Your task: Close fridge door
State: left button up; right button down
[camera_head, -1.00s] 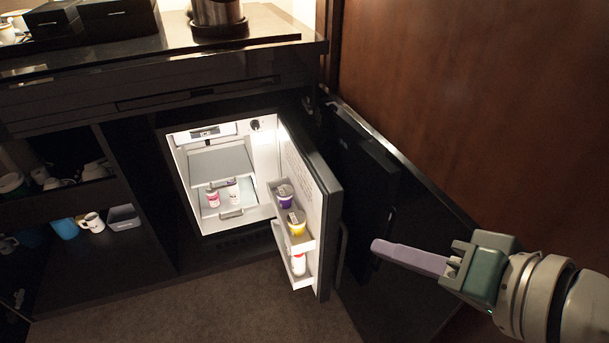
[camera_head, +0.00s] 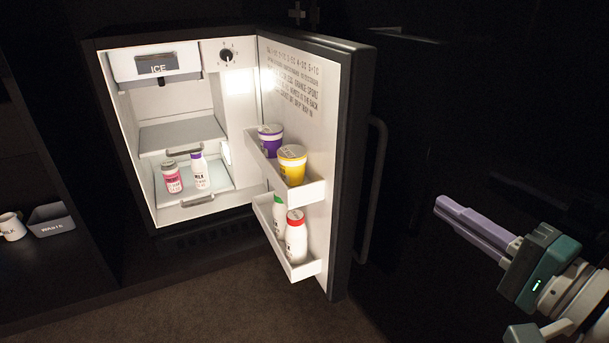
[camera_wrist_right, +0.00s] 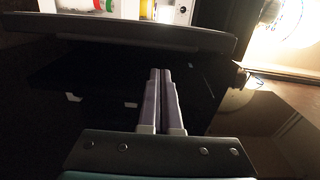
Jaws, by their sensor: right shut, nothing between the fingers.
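The fridge (camera_head: 170,215) stands in a dark cabinet with its lit white inside showing. Its door (camera_head: 345,170) is hinged on the right and stands wide open toward me. A dark bar handle (camera_head: 374,190) runs down the door's outer face. My right gripper (camera_head: 440,205) is shut and empty, to the right of the door and apart from it. In the right wrist view my right gripper (camera_wrist_right: 160,72) points toward the dark edge of the door (camera_wrist_right: 140,32). My left gripper is not in view.
The door shelves hold a purple tub (camera_head: 270,140), a yellow tub (camera_head: 292,165) and bottles (camera_head: 296,238). Two small bottles stand inside the fridge. A mug (camera_head: 12,227) and a grey bin (camera_head: 52,220) sit on the left shelf. Carpet (camera_head: 220,300) lies clear in front.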

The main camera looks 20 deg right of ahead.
pick_arm(q)
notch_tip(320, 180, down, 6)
jog(key=b, duration=0.5)
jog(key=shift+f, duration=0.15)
pick_arm(e)
jog(key=w, duration=0.6)
jog(key=w+f, duration=0.1)
jog(key=w, duration=0.3)
jog(key=shift+a, duration=0.3)
jog(key=shift+m+h, duration=0.3)
